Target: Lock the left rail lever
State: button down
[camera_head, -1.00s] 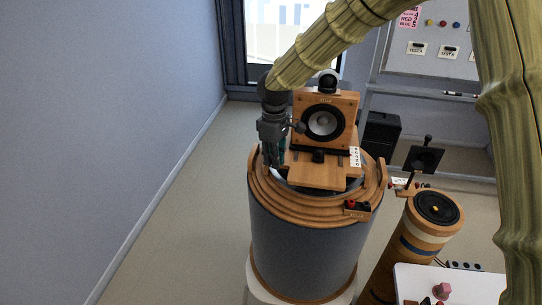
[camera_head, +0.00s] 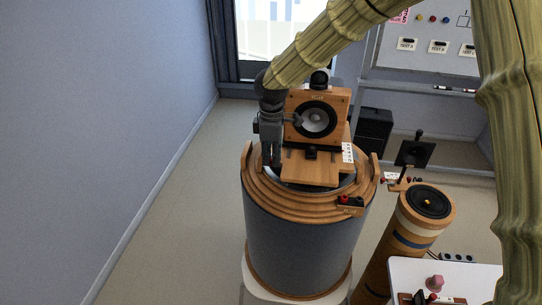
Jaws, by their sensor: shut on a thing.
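A wooden box speaker (camera_head: 304,130) with a round cone stands on a wooden sled (camera_head: 309,173) on top of a round, stepped wooden turntable (camera_head: 292,208). My gripper (camera_head: 271,164) points down at the left side of the sled, beside the speaker. Its fingers are closed together at the left rail. The left rail lever is hidden by the fingers and too small to make out, so its position cannot be told.
A small block with red and black knobs (camera_head: 350,202) sits on the turntable's front right rim. A wooden column with a black driver (camera_head: 430,202) stands to the right. A white table (camera_head: 480,280) is at the lower right. A whiteboard (camera_head: 440,50) stands behind. Floor at left is clear.

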jog(key=shift+s+f, duration=0.1)
jog(key=shift+f, duration=0.1)
jog(key=c, duration=1.4)
grip_release()
jog(key=shift+d, duration=0.1)
jog(key=shift+r, duration=0.1)
jog(key=shift+r, duration=0.15)
notch_tip(320, 180, up, 12)
jog(key=shift+f, duration=0.15)
